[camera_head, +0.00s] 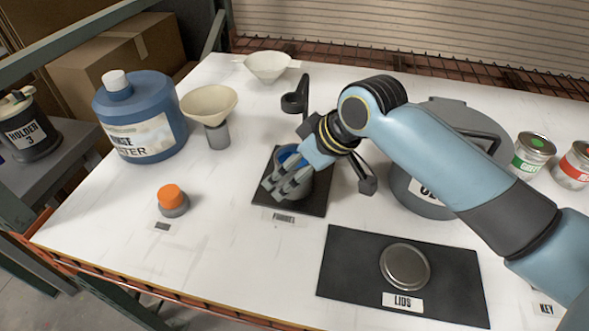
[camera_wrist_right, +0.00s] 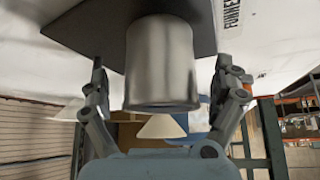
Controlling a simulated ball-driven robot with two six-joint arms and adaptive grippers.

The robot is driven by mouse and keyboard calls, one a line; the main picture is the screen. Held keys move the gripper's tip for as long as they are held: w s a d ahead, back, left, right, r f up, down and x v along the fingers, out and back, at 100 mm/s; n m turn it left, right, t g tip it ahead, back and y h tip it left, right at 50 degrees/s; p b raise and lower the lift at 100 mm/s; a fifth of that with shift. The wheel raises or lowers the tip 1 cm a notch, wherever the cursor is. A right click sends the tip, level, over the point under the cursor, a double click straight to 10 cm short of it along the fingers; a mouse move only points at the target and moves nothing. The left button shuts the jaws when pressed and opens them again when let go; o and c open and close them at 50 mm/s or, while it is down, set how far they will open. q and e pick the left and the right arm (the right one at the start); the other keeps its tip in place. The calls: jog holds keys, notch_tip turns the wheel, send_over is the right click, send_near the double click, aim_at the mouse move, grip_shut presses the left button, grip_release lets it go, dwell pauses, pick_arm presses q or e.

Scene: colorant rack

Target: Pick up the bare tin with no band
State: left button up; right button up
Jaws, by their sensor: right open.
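A bare grey tin with no band (camera_wrist_right: 160,65) stands on a black mat (camera_wrist_right: 85,35), and appears upside down in the right wrist view. In the head view, the tin (camera_head: 321,183) is partly hidden behind my right gripper (camera_head: 283,187). A blue patch shows at its top. In the wrist view, the open fingers of my right gripper (camera_wrist_right: 165,90) are on either side of the tin, with a gap visible on each side. My left gripper is not in view.
Two banded tins, green (camera_head: 532,155) and red (camera_head: 574,165), stand at the right. A big grey lidded pail (camera_head: 421,200) is under my right arm. A funnel (camera_head: 209,103), a blue jug (camera_head: 140,110) and an orange-capped item (camera_head: 172,199) are left. A lid (camera_head: 404,266) lies in front.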

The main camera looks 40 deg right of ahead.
jog(key=shift+w+a+f, duration=0.15)
jog(key=shift+w+a, duration=0.05)
jog(key=shift+w, duration=0.4)
jog(key=shift+w+a+f, duration=0.15)
jog(key=shift+w+a, duration=0.05)
jog(key=shift+w, duration=0.35)
jog(key=shift+w+f, duration=0.15)
jog(key=shift+f, duration=0.05)
jog(key=c, duration=1.4)
